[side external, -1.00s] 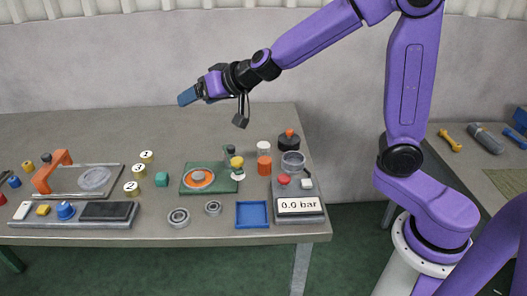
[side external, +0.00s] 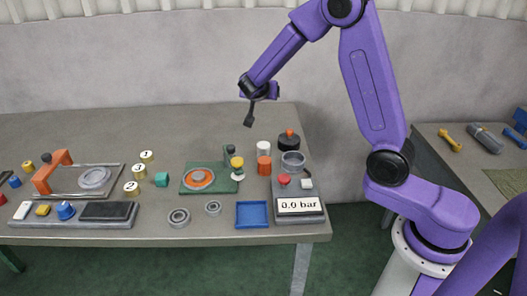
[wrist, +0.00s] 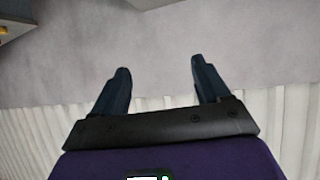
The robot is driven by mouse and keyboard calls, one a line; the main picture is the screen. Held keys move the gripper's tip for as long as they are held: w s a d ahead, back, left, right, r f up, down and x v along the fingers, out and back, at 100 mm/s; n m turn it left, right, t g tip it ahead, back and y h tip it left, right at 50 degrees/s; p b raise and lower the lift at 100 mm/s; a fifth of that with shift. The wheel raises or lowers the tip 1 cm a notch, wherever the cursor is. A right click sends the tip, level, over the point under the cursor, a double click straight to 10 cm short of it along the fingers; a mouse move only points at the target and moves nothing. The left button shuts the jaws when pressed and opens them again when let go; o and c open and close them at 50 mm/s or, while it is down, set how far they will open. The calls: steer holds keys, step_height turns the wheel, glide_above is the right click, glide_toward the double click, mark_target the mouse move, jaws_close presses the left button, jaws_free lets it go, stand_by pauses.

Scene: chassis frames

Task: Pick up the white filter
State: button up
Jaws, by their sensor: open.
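The white filter (side external: 264,148) looks like a small upright white cylinder on the bench, behind an orange cylinder (side external: 264,166). In the side view my gripper (side external: 264,91) is high above the bench and above the filter, clearly apart from it.
Near the filter are a black knob-topped part (side external: 288,142), a gauge unit (side external: 299,206) reading 0.0 bar and a green plate (side external: 195,190) with an orange ring. A blue tray (side external: 252,225) lies at the front edge. The bench's back left is clear.

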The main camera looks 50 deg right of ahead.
mark_target(263, 145)
step_height(263, 145, down, 17)
steer(key=shift+r, duration=0.1)
step_height(263, 145, down, 2)
steer(key=shift+f, duration=0.15)
steer(key=shift+x, duration=1.1)
steer(key=shift+w+d+f, duration=0.2)
steer(key=shift+d+f, duration=0.1)
steer(key=c, duration=1)
